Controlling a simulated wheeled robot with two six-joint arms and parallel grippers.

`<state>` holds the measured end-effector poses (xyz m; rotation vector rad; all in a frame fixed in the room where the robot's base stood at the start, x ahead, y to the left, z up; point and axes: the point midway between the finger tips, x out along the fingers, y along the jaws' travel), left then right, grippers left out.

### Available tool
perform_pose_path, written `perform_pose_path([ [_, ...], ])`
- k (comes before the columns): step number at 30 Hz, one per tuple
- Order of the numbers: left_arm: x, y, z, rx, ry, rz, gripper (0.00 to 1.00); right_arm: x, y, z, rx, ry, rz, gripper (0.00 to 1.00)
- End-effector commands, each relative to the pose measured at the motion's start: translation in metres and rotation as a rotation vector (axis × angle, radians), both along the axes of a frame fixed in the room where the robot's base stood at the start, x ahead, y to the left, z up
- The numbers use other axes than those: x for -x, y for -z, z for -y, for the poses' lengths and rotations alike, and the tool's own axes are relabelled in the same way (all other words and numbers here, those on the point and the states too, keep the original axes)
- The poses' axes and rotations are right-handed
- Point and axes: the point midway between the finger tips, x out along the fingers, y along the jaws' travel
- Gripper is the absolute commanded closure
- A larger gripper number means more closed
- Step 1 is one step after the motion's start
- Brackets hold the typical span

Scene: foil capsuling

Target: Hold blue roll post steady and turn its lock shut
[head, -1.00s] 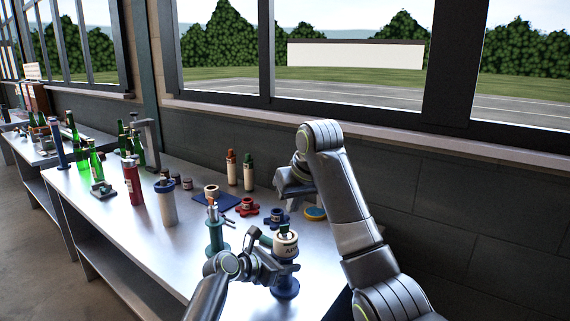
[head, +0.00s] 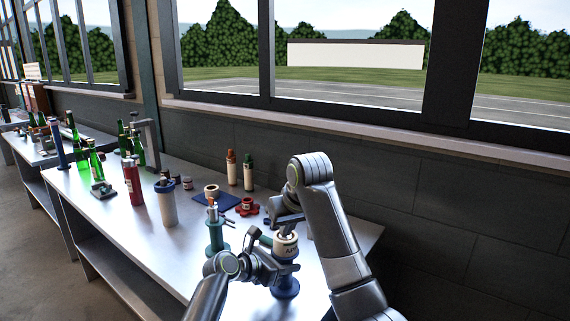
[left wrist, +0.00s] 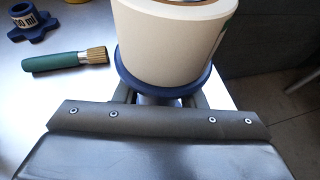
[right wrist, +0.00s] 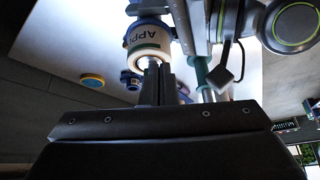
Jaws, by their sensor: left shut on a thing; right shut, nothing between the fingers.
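The blue roll post (head: 286,289) stands upright at the near end of the metal table, with a cream label roll (head: 285,249) on it. My left gripper (head: 276,268) is shut on the post just below the roll. In the left wrist view the roll (left wrist: 172,45) sits on a blue flange (left wrist: 132,82) right above the fingers. My right gripper (head: 287,226) is shut and empty, pointing down at the top of the roll. In the right wrist view its fingertips (right wrist: 160,70) are by the roll's centre; they mostly hide the lock, and contact is unclear.
A teal post (head: 215,236) stands close left of my left gripper. A green-handled brush (left wrist: 65,62) and a blue star-shaped piece (left wrist: 36,22) lie near the roll. A red star-shaped piece (head: 248,208) and a blue mat (head: 222,203) lie behind. Bottles stand farther left.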

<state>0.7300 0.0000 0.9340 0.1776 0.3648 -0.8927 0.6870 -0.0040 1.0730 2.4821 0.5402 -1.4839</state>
Motion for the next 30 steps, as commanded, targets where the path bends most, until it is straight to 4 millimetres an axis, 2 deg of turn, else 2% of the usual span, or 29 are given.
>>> perform_pose_path([
  [30,0.0002,0.0012,-0.0001,-0.001,0.0,-0.002,1.0,-0.0061,0.003,-0.0003,0.0,0.0,-0.001,1.0],
])
